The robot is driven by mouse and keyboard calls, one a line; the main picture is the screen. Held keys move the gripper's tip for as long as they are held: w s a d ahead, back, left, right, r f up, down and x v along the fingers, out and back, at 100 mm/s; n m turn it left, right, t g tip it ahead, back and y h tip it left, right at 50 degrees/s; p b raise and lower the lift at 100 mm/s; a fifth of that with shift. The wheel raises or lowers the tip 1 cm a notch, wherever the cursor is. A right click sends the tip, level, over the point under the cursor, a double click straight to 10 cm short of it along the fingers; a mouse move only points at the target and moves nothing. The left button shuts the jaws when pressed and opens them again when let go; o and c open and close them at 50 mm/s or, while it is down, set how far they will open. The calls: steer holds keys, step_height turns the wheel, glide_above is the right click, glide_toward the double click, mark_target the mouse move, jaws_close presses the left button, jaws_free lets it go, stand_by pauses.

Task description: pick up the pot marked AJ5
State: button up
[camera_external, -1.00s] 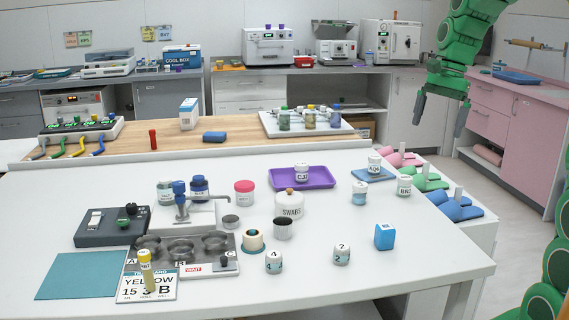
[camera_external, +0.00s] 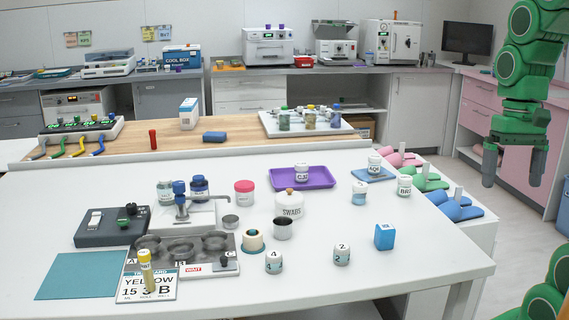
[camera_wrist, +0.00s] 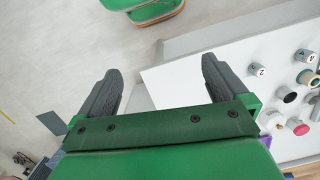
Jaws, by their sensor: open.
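One pot (camera_external: 302,172) stands on the purple tray (camera_external: 326,183), and another (camera_external: 375,166) on a blue mat. Two more pots, one (camera_external: 404,186) near the table's right edge and one (camera_external: 359,194) left of it, stand on the bare top. Their letter marks are too small to read surely; I cannot tell which is AJ5. My gripper (camera_external: 513,177) hangs open and empty, right of the table and well away from the pots. In the wrist view its fingers (camera_wrist: 160,72) are wide apart.
Pots marked 4 (camera_external: 273,262) and 2 (camera_external: 342,255), a blue box (camera_external: 384,237) and a swabs jar (camera_external: 289,205) stand nearby. Coloured holders (camera_external: 455,208) line the table's right side.

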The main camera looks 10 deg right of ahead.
steer(key=shift+n, duration=0.9)
steer(key=s, duration=0.1)
steer(key=s+f, duration=0.1)
steer(key=s, duration=0.2)
steer(key=shift+s+d+f, duration=0.3)
steer(key=shift+s+d, duration=0.05)
steer(key=shift+d, duration=0.05)
steer(key=c, duration=0.4)
steer(key=n+t+y, duration=0.2)
steer(key=n+t, duration=0.4)
glide_above(361, 185)
steer(key=s, duration=0.2)
steer(key=f, duration=1.6)
steer(key=shift+w+d+f, duration=0.15)
steer(key=shift+d, duration=0.25)
steer(key=shift+w+a+f, duration=0.1)
steer(key=shift+w+f, duration=0.3)
steer(key=shift+f, duration=0.1)
steer(key=shift+d+x, duration=0.1)
steer(key=shift+x, duration=1.7)
steer(key=shift+d+x, duration=0.15)
steer(key=shift+x, duration=1.65)
